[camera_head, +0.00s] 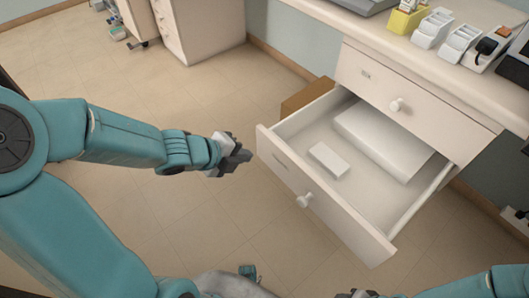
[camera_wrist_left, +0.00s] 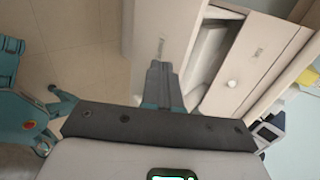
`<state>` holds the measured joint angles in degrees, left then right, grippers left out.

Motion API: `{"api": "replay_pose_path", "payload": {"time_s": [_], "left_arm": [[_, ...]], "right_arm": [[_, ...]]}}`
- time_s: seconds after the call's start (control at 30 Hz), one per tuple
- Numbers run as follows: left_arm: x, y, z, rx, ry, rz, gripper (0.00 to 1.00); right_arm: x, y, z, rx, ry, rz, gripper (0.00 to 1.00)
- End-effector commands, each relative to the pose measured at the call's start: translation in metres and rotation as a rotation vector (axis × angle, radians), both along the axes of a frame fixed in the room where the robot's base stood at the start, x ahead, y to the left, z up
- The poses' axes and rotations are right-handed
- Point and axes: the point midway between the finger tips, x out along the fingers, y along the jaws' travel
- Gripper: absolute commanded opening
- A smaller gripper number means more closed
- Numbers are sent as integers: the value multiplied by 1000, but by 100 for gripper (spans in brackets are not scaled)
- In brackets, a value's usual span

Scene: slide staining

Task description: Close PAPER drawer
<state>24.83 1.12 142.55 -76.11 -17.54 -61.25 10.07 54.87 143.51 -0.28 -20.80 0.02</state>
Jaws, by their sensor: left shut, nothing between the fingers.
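The open drawer (camera_head: 322,205) juts out from under the counter in the head view. It has a pale front with a round knob (camera_head: 304,201) and a small label. Inside lie a large white block (camera_head: 385,140) like a paper stack and a small white box (camera_head: 328,160). My left gripper (camera_head: 240,156) is shut and empty, just left of the drawer front's left end; a small gap seems to part them. In the left wrist view its fingers (camera_wrist_left: 161,72) overlap the drawer front (camera_wrist_left: 165,25). My right gripper shows only partly at the bottom edge, and its jaws cannot be made out.
A closed drawer (camera_head: 400,95) with a knob sits above the open one. The counter (camera_head: 430,60) holds a yellow container (camera_head: 408,20) and white holders (camera_head: 433,28). A brown box (camera_head: 307,95) stands on the floor behind the drawer.

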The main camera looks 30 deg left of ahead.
Motion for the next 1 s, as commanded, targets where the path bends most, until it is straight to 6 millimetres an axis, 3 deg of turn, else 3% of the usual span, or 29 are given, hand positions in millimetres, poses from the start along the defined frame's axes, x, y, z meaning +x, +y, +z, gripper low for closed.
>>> {"api": "replay_pose_path", "payload": {"time_s": [0.03,0.2,0.5,1.0], "left_arm": [[8,-4,-18,0,0,-4,0],[33,-12,-40,-1,0,-2,0],[66,-23,-31,1,0,2,0],[69,-24,-31,0,0,3,0]], "right_arm": [[0,0,-18,0,0,0,43],[0,0,-41,0,0,0,43],[0,0,-36,0,0,0,43],[0,0,-36,0,0,0,43]]}}
